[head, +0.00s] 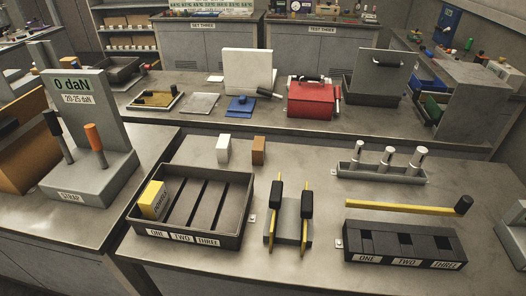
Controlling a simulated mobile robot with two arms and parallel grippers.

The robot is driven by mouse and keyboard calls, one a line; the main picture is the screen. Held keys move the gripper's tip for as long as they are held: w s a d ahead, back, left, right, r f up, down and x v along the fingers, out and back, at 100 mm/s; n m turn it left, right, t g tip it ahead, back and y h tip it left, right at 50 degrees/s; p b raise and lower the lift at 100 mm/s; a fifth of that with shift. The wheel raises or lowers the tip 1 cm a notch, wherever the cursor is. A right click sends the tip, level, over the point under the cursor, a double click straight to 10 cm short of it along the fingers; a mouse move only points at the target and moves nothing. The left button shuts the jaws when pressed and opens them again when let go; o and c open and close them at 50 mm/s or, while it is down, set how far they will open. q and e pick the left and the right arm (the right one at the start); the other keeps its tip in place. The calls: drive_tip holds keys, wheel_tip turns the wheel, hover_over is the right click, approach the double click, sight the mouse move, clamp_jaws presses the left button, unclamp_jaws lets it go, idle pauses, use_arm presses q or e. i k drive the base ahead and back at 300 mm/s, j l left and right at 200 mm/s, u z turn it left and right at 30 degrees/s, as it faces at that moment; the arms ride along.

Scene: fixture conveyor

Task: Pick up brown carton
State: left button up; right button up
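A small brown carton (259,151) stands upright on the front table, behind the grey tray. A white carton (223,149) of similar size stands just left of it, with a small gap between them. Neither of my grippers is in the head view, and nothing touches the brown carton.
A dark tray (245,222) with slots labelled one, two, three holds a yellow carton (153,200) at its left. A grey stand (290,222) with two black-handled yellow tools is right of it. A rack with metal cylinders (382,172) stands further right. The table around the brown carton is clear.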

sight(259, 148)
drive_tip(key=j+u, duration=0.15)
drive_tip(key=j, duration=0.25)
drive_tip(key=i+j+u, duration=0.15)
drive_tip(key=j, duration=0.2)
drive_tip(key=j+u, duration=0.2)
drive_tip(key=j, duration=0.2)
drive_tip(key=i+j+u, duration=0.15)
drive_tip(key=j, duration=0.2)
